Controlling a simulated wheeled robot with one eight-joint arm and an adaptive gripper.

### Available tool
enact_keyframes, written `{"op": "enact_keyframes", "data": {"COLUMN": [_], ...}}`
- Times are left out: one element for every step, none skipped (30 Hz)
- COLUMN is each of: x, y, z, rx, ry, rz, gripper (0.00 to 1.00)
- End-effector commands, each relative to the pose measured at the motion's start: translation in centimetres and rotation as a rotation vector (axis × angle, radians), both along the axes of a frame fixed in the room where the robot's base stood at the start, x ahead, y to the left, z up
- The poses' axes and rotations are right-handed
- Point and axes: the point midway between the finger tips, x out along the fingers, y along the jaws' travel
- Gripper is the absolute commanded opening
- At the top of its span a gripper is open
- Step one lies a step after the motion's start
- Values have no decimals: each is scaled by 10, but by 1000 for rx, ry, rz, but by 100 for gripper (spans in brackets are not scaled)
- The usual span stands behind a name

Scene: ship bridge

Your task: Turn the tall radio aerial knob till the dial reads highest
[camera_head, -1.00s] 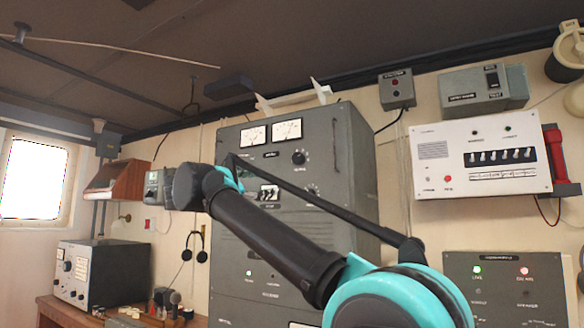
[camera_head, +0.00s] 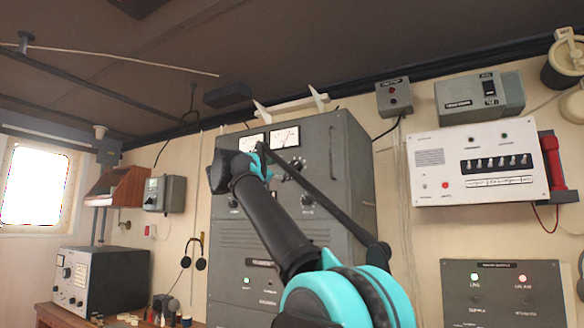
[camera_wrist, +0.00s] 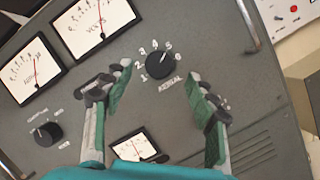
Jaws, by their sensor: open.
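The tall grey radio cabinet (camera_head: 340,175) stands in the middle of the head view. Its black aerial knob (camera_wrist: 160,65), ringed with numbers from 1 to 6, is on the face in the wrist view. Its white mark seems to point up and right, near 4 or 5. My gripper (camera_wrist: 157,79) is open and empty, with one finger either side of the knob in the picture; I cannot tell its distance from the face. Two dials, one larger (camera_wrist: 95,25) and one at left (camera_wrist: 32,70), show above left. My arm partly covers the cabinet in the head view.
Another black knob (camera_wrist: 45,132) and a small dial (camera_wrist: 135,146) sit lower on the face. A metal handle (camera_wrist: 248,25) stands out at upper right. A white alarm panel (camera_head: 475,165) hangs right of the cabinet, and a grey set (camera_head: 95,282) stands at left.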

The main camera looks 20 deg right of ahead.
Motion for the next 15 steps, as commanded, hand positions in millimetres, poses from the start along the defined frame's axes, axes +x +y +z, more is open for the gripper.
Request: {"op": "enact_keyframes", "data": {"x": [4, 6, 9, 11, 13, 14, 16, 17, 18, 19, 20, 20, 20, 20, 21], "y": [-9, -13, -18, -21, -24, -28, -30, -32, -34, -35, -36, -37, -38, -38, -38], "z": [3, 4, 6, 7, 8, 9, 10, 11, 11, 12, 12, 12, 13, 13, 13], "rx": [-1, -1, 0, -1, -1, 0, -1, -1, -1, -1, -1, -1, -1, 0, 0], "ry": [0, 1, 1, 1, 1, 0, 0, 0, -1, -1, -1, -1, -1, 0, 0], "rz": [-4, -3, -5, -3, -3, -3, -2, -2, -1, -1, -1, -1, -1, 0, 0], "gripper": [57, 57, 57, 57, 57, 57, 57, 57, 57, 57, 57, 57, 57, 57, 57]}}
